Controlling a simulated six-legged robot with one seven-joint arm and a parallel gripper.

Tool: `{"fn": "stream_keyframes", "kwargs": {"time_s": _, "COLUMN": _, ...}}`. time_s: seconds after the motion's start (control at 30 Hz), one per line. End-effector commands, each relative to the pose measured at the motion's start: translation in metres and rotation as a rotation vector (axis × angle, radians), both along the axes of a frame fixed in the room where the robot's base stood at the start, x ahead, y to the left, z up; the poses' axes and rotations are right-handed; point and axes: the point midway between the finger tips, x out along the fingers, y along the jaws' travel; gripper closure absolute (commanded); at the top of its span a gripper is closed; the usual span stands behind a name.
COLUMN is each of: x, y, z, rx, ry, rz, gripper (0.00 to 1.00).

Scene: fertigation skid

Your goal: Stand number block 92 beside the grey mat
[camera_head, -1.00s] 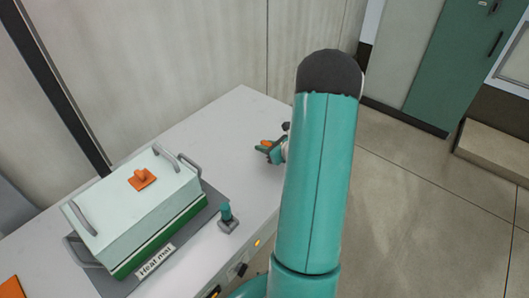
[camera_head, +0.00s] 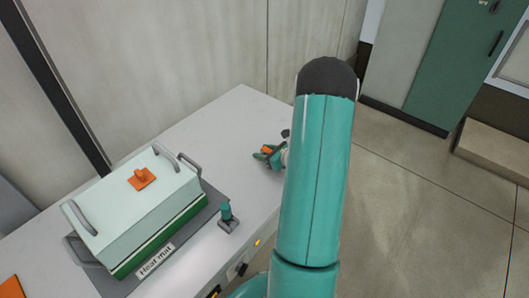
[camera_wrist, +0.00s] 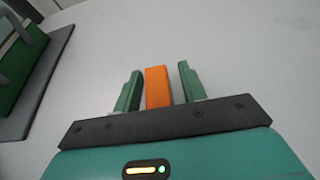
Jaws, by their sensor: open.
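An orange block (camera_wrist: 158,86) stands between the two green fingers of my gripper (camera_wrist: 159,72) in the wrist view. The fingers are open, with a gap visible on both sides of the block, wider at the right. No number can be read on it. In the head view the block (camera_head: 267,150) is small and partly hidden by my gripper (camera_head: 266,156), on the far right part of the table. The grey mat (camera_head: 195,223), labelled "Heat mat", lies left of my gripper in the head view. Its edge also shows at the left of the wrist view (camera_wrist: 47,82).
A pale box with a green base (camera_head: 135,205), grey handles and an orange knob stands on the mat. A small teal-topped post (camera_head: 227,215) stands at the mat's right corner. Another orange object (camera_head: 12,288) is at lower left.

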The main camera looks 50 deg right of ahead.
Motion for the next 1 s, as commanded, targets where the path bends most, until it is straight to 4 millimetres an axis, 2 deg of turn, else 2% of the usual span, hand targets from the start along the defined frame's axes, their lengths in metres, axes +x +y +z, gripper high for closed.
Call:
{"fn": "stream_keyframes", "kwargs": {"time_s": 0.17, "x": -0.009, "y": -0.002, "z": 0.007, "rx": -0.002, "ry": 0.0, "rz": -0.002, "gripper": 0.59}}
{"fn": "stream_keyframes", "kwargs": {"time_s": 0.5, "x": -0.073, "y": -0.008, "z": 0.034, "rx": -0.003, "ry": 0.0, "rz": -0.004, "gripper": 0.59}}
{"fn": "stream_keyframes", "kwargs": {"time_s": 0.7, "x": -0.102, "y": -0.01, "z": 0.045, "rx": -0.001, "ry": 0.0, "rz": -0.003, "gripper": 0.59}}
{"fn": "stream_keyframes", "kwargs": {"time_s": 0.83, "x": -0.11, "y": -0.009, "z": 0.049, "rx": -0.001, "ry": 0.0, "rz": 0.0, "gripper": 0.59}}
{"fn": "stream_keyframes", "kwargs": {"time_s": 1.0, "x": -0.11, "y": -0.009, "z": 0.05, "rx": -0.002, "ry": 0.0, "rz": 0.004, "gripper": 0.59}}
